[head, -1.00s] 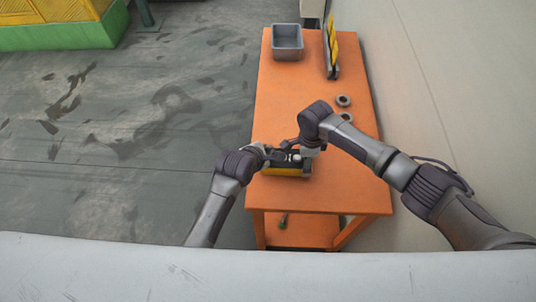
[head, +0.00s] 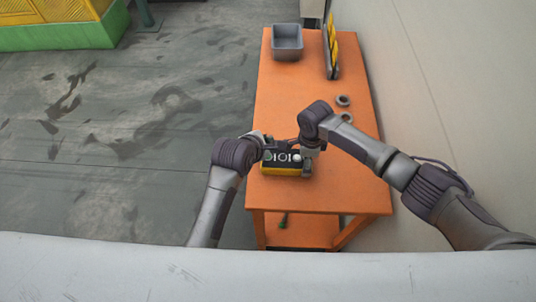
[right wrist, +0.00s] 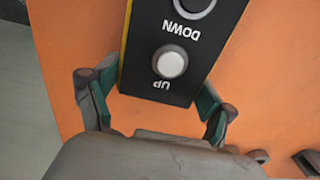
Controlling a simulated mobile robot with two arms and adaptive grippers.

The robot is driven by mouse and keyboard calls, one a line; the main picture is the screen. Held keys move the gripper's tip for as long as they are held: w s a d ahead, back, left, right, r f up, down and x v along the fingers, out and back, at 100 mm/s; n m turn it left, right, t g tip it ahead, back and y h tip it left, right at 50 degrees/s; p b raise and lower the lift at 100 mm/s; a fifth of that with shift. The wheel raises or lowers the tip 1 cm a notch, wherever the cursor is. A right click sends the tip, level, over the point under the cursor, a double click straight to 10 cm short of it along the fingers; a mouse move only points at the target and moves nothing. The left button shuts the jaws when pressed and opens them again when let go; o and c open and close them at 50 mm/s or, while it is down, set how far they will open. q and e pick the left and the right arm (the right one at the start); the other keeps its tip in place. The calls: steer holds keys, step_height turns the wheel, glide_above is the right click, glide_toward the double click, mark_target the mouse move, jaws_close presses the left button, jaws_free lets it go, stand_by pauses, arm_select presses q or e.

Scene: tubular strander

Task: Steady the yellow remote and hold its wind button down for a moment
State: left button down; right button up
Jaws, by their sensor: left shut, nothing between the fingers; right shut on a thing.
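The yellow remote (head: 284,169) lies on the orange table, its black face up with several round buttons in a row. In the right wrist view the remote (right wrist: 178,82) shows a white button marked UP and a dark one marked DOWN. My right gripper (right wrist: 157,108) is shut across the remote's right end, a green-padded finger on each side. My left gripper (head: 268,143) is shut and empty, by the remote's far left corner, clear of the button row in the head view. The wind button's label cannot be read.
On the orange table (head: 290,98) stand a grey bin (head: 287,55) at the far end and a dark rack with yellow pieces (head: 333,55). Two grey rings (head: 343,100) lie by the right edge, near my right arm. A wall runs along the right.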

steer(key=o, duration=1.3)
